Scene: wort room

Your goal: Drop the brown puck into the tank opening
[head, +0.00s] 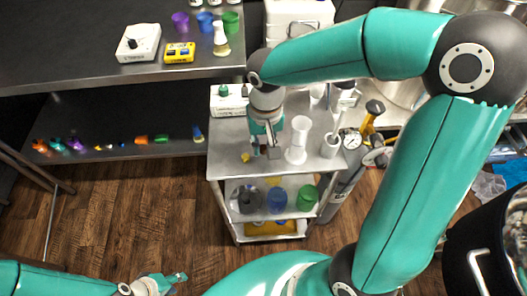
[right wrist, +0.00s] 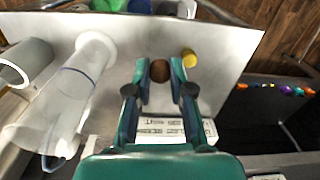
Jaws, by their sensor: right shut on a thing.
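The brown puck (right wrist: 159,70) is between the fingertips of my right gripper (right wrist: 160,76) in the right wrist view. The right gripper (head: 264,148) is shut on it, low over the grey cart top (head: 225,135); I cannot tell whether the puck touches the surface. The puck is not clear in the head view. My left gripper (head: 166,283) is at the bottom left over the floor, its opening unclear. A dark round vessel (head: 470,237) with a pale handle stands at the lower right, its top partly cut off; I cannot tell if it is the tank.
A yellow piece (right wrist: 189,58) lies beside the right gripper. A clear cylinder (head: 298,140) and a white cup (head: 331,145) stand right of it on the cart. A white box (head: 229,100) is at the cart's back left. A dark bench (head: 80,55) is at the left.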

